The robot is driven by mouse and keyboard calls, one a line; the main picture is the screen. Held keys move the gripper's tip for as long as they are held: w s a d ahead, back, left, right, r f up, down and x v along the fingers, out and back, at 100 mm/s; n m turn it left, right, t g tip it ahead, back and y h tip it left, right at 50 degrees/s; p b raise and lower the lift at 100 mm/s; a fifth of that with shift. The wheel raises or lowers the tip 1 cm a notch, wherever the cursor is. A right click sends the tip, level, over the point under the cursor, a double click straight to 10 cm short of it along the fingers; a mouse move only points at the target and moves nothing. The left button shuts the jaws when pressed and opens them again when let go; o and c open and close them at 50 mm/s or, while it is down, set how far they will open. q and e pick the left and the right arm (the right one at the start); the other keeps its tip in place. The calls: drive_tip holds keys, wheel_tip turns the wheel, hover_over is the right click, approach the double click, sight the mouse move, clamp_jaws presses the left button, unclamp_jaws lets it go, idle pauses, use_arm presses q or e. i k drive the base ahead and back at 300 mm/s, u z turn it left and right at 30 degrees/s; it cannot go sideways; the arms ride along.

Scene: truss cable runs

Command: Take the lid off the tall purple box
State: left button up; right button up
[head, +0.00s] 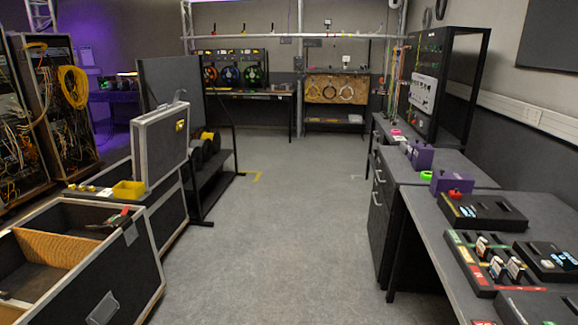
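Two small purple boxes stand on the benches on the right. One purple box (422,158) is farther back, with a small raised part on top. The other purple box (440,182) is nearer, with a red knob-like object (455,193) at its front. Both are small in view, so I cannot tell which is the taller or make out a lid seam. Neither of my grippers is in view.
Black trays (482,212) with small bottles lie on the near right bench (428,222). Green (426,175) and pink (396,132) rings lie near the boxes. An open road case (133,262) stands on the left. The grey floor (285,230) between is clear.

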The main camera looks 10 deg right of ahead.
sight(425, 146)
drive_tip(key=u, duration=0.1)
drive_tip(key=i, duration=2.1)
drive_tip(key=z, duration=0.7)
drive_tip(key=i, duration=1.7)
drive_tip(key=z, duration=1.15)
